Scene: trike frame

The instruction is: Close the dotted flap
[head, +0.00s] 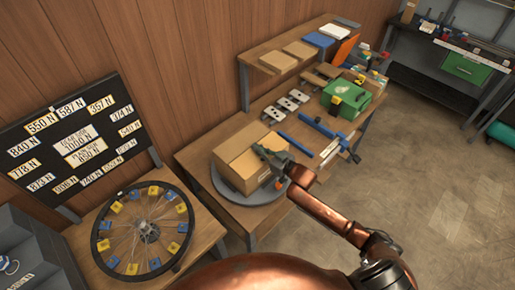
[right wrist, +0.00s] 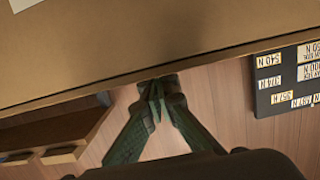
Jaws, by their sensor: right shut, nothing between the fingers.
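A cardboard box (head: 235,172) sits on a round grey turntable (head: 222,193) on the wooden bench in the head view. Its top panels look close to level, and I can make out no dots on any flap. My right gripper (head: 260,150) is shut and empty at the box's right upper side. In the right wrist view, the shut fingertips (right wrist: 158,86) are at the edge of a broad cardboard surface (right wrist: 150,40); whether they touch it I cannot tell. A white patch (right wrist: 22,3) shows at its corner. My left gripper is not in view.
A spoked wheel with blue and yellow tags (head: 145,232) lies on the table at left, below a black number board (head: 75,145). Blue clamps (head: 295,143), grey metal blocks (head: 285,103) and a green case (head: 345,98) stand on the bench behind and right of the box.

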